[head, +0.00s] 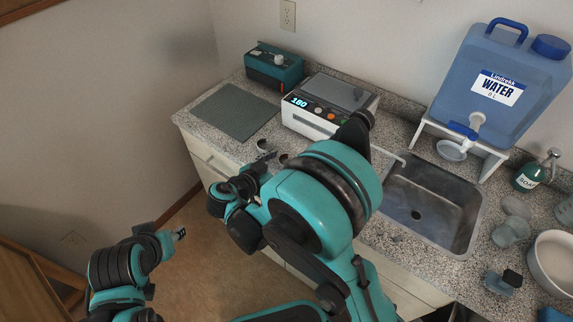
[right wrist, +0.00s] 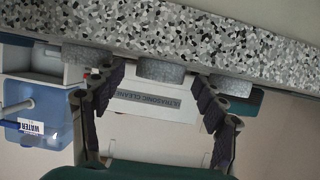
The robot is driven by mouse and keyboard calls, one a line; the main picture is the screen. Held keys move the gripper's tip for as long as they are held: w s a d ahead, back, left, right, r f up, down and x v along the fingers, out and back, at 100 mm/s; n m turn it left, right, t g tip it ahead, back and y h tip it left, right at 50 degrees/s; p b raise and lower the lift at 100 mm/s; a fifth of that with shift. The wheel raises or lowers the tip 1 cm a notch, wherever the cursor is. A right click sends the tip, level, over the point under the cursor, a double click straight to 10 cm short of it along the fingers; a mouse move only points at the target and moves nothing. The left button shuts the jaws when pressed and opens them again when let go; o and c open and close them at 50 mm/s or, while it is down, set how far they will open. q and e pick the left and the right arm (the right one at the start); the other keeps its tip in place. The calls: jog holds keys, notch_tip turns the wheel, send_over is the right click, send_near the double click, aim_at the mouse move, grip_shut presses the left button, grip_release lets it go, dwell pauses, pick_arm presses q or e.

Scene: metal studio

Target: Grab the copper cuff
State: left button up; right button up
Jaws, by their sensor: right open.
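Small ring-like pieces stand on the speckled counter; in the head view one (head: 262,145) shows beside my right gripper (head: 262,163) and another (head: 283,158) shows partly behind my arm. In the right wrist view, which is upside down, three grey round pieces sit on the counter: a left one (right wrist: 86,55), a middle one (right wrist: 160,69) and a right one (right wrist: 231,83). None looks clearly copper. My right gripper is open, its fingers either side of the middle piece, apparently not gripping it. My left gripper (head: 178,235) is low at the left, off the counter; its jaws are unclear.
The ultrasonic cleaner (head: 318,119) stands behind the pieces, with a grey mat (head: 235,111) and a teal device (head: 273,68) to its left. A sink (head: 430,205), a blue water tank (head: 500,85) and a white bowl (head: 553,262) lie to the right.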

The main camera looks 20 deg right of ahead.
jog(key=c, duration=1.1)
jog(key=shift+c, duration=0.2)
